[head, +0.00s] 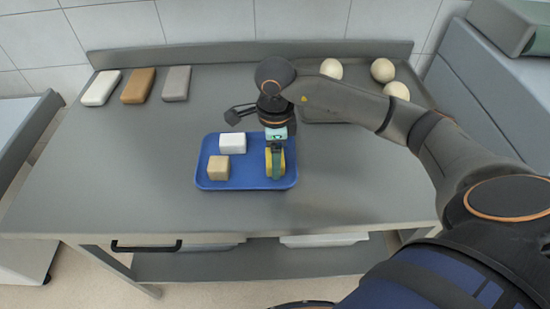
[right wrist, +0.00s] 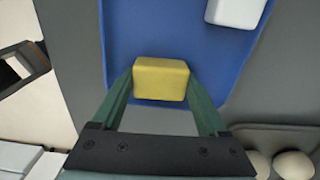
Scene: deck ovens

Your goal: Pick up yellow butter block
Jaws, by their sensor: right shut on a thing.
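The yellow butter block (right wrist: 161,79) is between the two green fingers of my right gripper (right wrist: 160,88) in the right wrist view, with the fingers against its sides. In the head view the right gripper (head: 276,163) points down over the right end of the blue tray (head: 240,185), and the butter block shows as thin yellow edges beside the fingers. I cannot tell whether the block touches the tray or is just above it. My left gripper is not in the frames.
A white block (head: 232,143) and a tan block (head: 218,168) are on the tray. White (head: 101,88), brown (head: 138,85) and grey (head: 176,83) blocks lie at the table's back left. Pale dough balls (head: 382,70) sit on a grey tray (head: 325,116) at the back right. The front left of the table is clear.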

